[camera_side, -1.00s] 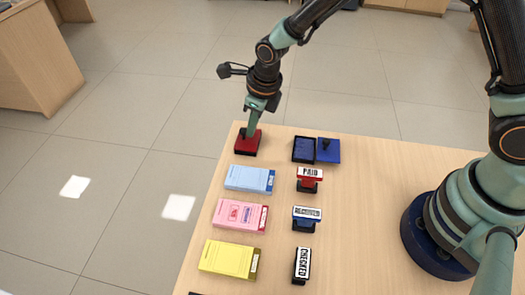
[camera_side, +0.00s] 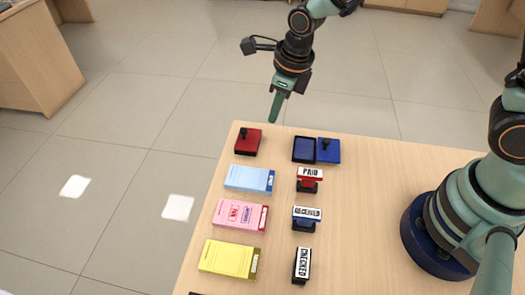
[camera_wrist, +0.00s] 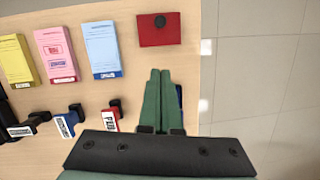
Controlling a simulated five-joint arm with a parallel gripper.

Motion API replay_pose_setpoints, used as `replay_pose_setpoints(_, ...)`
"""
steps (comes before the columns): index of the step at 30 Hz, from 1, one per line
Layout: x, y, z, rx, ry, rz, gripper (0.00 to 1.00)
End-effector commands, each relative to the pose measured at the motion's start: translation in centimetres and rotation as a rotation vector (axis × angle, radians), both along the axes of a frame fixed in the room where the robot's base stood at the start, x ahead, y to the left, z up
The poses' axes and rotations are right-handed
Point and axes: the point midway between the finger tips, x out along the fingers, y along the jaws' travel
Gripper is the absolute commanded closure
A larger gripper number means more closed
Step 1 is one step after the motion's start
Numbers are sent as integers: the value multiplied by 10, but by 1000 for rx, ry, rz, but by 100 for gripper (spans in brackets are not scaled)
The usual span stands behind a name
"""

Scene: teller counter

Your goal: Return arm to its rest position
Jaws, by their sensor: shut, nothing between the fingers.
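My gripper (camera_side: 275,118) is shut and empty. In the side view it hangs above the far edge of the counter, apart from everything on it. In the wrist view the green fingers (camera_wrist: 158,72) lie side by side with nothing between them, and they hide most of a blue thing behind them. The red ink pad (camera_side: 247,140) with a black knob sits at the far left corner of the counter, to the left of my gripper. It also shows at the top of the wrist view (camera_wrist: 157,36).
An open blue ink pad (camera_side: 304,149) and its lid (camera_side: 328,150) lie near the far edge. PAID (camera_side: 309,180), RECEIVED (camera_side: 307,217) and CHECKED (camera_side: 301,265) stamps stand in a column. Blue (camera_side: 249,179), pink (camera_side: 240,215) and yellow (camera_side: 229,259) pads lie left. The counter's (camera_side: 370,190) middle is clear.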

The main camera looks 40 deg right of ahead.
Motion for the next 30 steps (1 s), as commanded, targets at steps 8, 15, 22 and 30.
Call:
replay_pose_setpoints(8,-6,-5,34,-1,-2,-1,100)
replay_pose_setpoints(15,-9,-13,48,-22,-21,94,100)
replay_pose_setpoints(22,-19,-41,77,-126,-101,492,100)
replay_pose_setpoints(30,-37,-74,107,-301,-191,1018,100)
